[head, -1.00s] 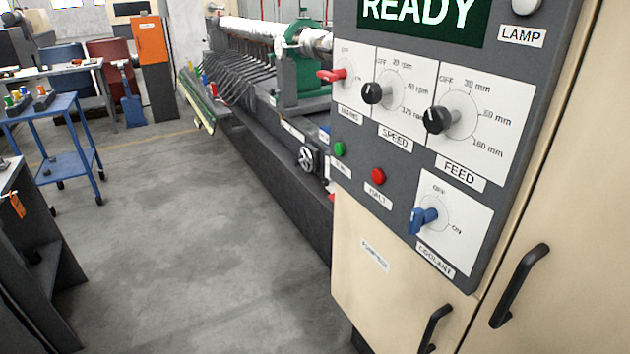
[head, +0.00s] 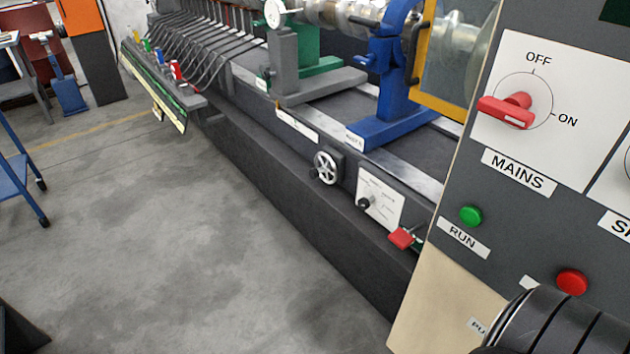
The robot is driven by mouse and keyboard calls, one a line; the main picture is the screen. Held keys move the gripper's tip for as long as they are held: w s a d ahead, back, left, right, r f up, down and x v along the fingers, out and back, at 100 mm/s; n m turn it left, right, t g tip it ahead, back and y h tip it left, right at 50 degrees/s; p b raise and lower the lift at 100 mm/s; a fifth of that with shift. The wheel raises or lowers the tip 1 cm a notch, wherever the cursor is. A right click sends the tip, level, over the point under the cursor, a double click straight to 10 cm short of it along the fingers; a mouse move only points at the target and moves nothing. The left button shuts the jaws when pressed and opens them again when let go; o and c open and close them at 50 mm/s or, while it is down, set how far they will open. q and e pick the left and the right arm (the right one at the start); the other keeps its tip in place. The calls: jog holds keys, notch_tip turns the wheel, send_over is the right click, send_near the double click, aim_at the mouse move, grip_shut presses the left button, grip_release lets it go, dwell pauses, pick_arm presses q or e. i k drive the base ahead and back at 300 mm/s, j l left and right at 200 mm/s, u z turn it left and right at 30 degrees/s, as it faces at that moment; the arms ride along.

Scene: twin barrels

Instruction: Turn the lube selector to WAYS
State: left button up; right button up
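A small white panel (head: 393,196) with a black knob (head: 364,203) is on the side of the long machine bed, right of a handwheel. It may be the lube selector, but its lettering is too small to read and I cannot tell where the knob points. Neither of my grippers is in view. A dark ribbed cylindrical part, likely of my own arm, shows at the bottom right corner.
The control cabinet's MAINS switch (head: 507,112) and green RUN button (head: 471,215) are at the right. A red handle (head: 401,238) sits below the white panel. The handwheel (head: 327,168) sticks out from the bed (head: 290,200). Grey floor (head: 200,270) in front is clear.

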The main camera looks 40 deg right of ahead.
aim_at(364, 203)
jog(key=i+j+z, duration=0.1)
jog(key=i+z, duration=0.15)
jog(key=i, duration=0.25)
jog(key=i+j+z, duration=0.25)
jog(key=i, duration=0.25)
jog(key=l, duration=0.1)
